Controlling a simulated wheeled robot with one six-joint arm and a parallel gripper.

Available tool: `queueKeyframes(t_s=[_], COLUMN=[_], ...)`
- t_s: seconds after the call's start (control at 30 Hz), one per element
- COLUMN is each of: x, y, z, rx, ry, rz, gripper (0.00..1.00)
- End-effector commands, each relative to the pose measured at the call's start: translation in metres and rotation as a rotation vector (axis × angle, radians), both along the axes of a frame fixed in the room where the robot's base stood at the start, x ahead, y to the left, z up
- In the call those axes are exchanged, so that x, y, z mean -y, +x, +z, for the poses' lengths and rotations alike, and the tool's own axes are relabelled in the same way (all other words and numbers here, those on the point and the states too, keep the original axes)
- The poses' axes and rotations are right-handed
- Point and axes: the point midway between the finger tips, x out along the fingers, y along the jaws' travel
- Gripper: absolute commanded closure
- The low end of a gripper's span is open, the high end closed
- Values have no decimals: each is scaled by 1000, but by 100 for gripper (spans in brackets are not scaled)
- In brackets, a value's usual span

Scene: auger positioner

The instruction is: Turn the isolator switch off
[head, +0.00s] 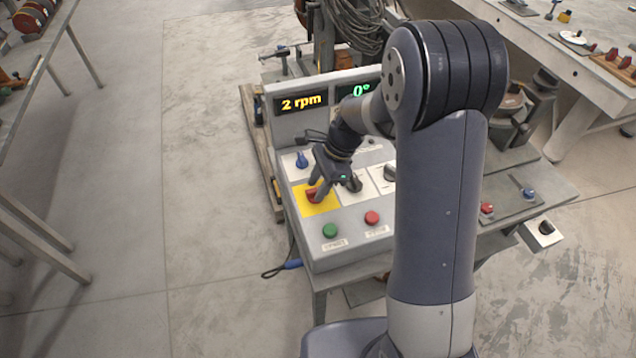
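The isolator switch, a red handle (311,195) on a yellow plate (318,207), is at the left of the sloping control panel (345,252). My gripper (318,186) points down at it, with the fingertips right at the red handle. The fingers cover part of the handle, so I cannot tell whether they are closed on it or only around it. The handle's exact angle is also hard to read.
A blue knob (301,160) sits behind the yellow plate, and dark knobs are to its right. Green (330,230) and red (372,218) buttons are in front. The display (301,103) reads 2 rpm. My arm hides the panel's right side.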

Motion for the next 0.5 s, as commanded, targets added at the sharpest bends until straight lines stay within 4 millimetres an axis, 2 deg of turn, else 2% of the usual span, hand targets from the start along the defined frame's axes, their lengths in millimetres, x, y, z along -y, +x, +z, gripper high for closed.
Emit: queueKeyframes(t_s=[0.3, 0.5], x=[-1, -1], y=[0, 0], z=[-3, -3], rx=[0, 0], ry=[0, 0], rz=[0, 0], gripper=[64, 79])
